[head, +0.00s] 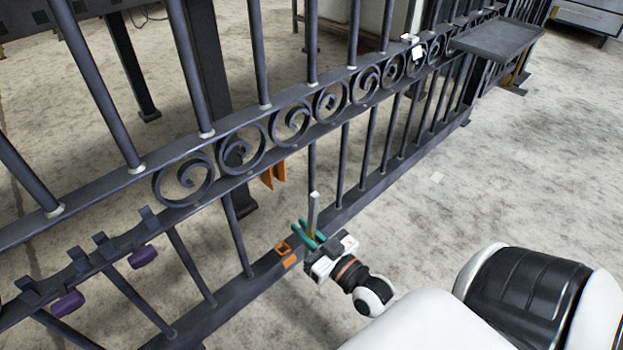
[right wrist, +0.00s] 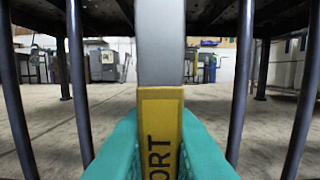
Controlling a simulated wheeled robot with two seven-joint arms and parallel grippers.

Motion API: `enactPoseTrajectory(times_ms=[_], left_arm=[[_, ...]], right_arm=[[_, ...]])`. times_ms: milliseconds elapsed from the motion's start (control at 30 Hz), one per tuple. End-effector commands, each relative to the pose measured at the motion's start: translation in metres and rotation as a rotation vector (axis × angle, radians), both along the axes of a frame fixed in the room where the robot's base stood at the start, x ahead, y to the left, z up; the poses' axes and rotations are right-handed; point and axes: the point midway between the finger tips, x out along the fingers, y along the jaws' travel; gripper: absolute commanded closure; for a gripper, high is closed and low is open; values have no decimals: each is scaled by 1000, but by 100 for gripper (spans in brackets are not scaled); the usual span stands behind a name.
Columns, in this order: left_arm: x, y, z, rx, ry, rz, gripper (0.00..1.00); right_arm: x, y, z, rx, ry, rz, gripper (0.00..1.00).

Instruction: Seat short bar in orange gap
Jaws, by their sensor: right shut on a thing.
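The short bar (head: 314,213) is grey with a yellow band that reads "ORT" in the right wrist view (right wrist: 160,125). My right gripper (head: 310,235) is shut on it at the yellow band with teal fingers. The bar stands roughly upright at the gate's front side, by the lower rail. The orange gap shows as two orange prongs (head: 273,175) under the scroll rail and an orange socket (head: 284,251) on the lower rail. The gripper is just right of this socket, and the bar appears apart from both orange parts. The bar's lower end is hidden. My left gripper is not in view.
The dark gate (head: 215,160) has upright bars and a row of scrolls. Purple marks (head: 143,257) sit on a lower-left rail with upturned tabs. A grey tray (head: 497,38) is at the upper right. The floor (head: 500,170) right of the gate is mostly clear.

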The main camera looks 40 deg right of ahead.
Motion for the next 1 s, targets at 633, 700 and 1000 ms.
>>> enactPoseTrajectory(times_ms=[633, 700, 1000], left_arm=[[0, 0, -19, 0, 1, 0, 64], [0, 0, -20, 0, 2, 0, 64], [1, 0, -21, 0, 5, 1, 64]], right_arm=[[45, 3, -2, 1, -6, -2, 100], [49, 3, -2, 2, -6, -2, 100], [69, 5, -1, 1, -5, -1, 100]])
